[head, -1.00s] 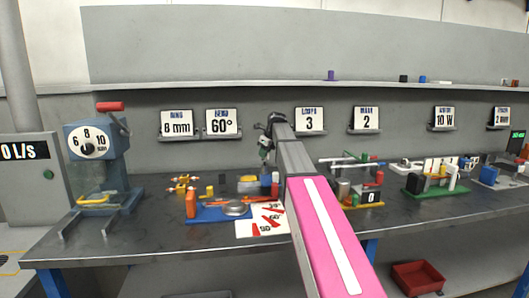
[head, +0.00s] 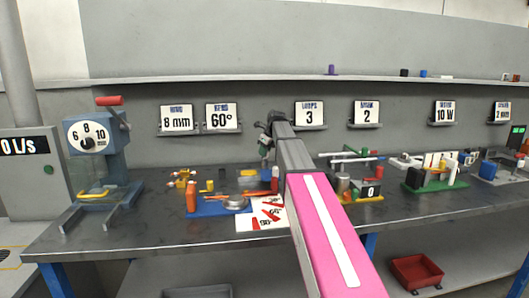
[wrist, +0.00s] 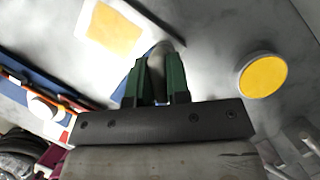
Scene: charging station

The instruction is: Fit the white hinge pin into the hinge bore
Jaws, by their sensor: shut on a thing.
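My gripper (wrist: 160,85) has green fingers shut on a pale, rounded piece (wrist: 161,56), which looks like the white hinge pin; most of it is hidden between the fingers. In the head view my gripper (head: 266,146) is above the back of the bench, and its fingertips are too small to read. I cannot make out the hinge bore in either view. A white upright cylinder (head: 453,172) stands on a green-based fixture (head: 436,184) at the right of the bench, apart from my gripper.
A blue tray (head: 206,210) with an orange rod and a round grey part lies left of my arm. The wrist view shows a yellow disc (wrist: 263,76) and a yellow square (wrist: 112,35). A gauge press (head: 98,150) stands at the left. Bare bench lies along the front.

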